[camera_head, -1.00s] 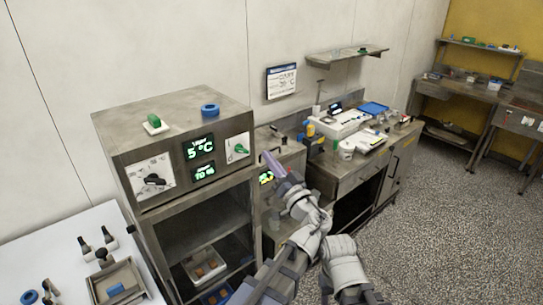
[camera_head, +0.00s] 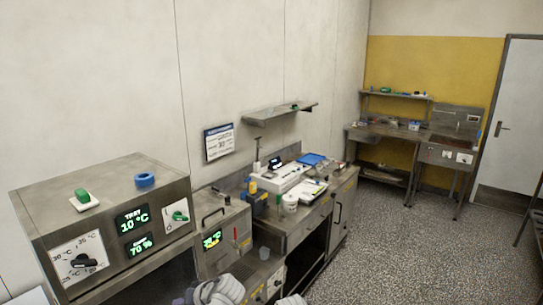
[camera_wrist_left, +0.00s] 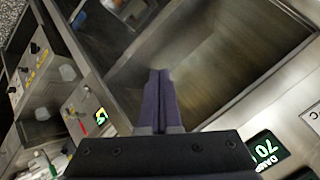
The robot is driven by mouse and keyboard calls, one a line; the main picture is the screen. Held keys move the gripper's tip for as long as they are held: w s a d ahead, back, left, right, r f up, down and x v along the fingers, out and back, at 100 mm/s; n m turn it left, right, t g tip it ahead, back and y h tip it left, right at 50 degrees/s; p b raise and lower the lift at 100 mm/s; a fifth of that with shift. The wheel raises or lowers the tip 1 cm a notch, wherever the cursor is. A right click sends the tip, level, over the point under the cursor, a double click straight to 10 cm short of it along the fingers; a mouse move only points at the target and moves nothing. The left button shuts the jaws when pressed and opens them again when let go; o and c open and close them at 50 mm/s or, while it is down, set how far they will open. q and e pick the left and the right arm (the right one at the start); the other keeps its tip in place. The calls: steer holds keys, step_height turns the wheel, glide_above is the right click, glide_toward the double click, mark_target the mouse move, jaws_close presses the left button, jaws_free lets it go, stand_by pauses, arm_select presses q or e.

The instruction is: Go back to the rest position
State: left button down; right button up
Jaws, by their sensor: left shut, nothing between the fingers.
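My left gripper shows in the left wrist view (camera_wrist_left: 160,88), its two dark fingers pressed together with nothing between them. Behind the fingers is the open front of a steel cabinet, and the fingers look apart from it. In the head view only grey parts of my left arm show at the bottom edge, and the fingertips cannot be made out. A pale bit of my other arm shows at the bottom edge. My right gripper itself is not in view.
A steel cabinet (camera_head: 110,205) with lit displays and dials stands at the left, a green-topped block (camera_head: 83,197) and a blue ring (camera_head: 145,180) on top. A steel bench (camera_head: 305,229) with instruments stands beside it. Speckled floor (camera_head: 400,240) at the right is clear.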

arm_select(q)
steer(key=s+d+f+m+g+h+b, duration=0.2)
steer(key=s+d+f, duration=0.4)
steer(key=d, duration=0.4)
steer(key=s+d+f+m+g+h+b, duration=0.2)
steer(key=s+d+f+m+h+b, duration=0.3)
steer(key=d+f, duration=0.4)
steer(key=shift+s+d+f+g+h, duration=0.3)
steer(key=shift+s+d+h, duration=0.15)
steer(key=shift+s, duration=0.75)
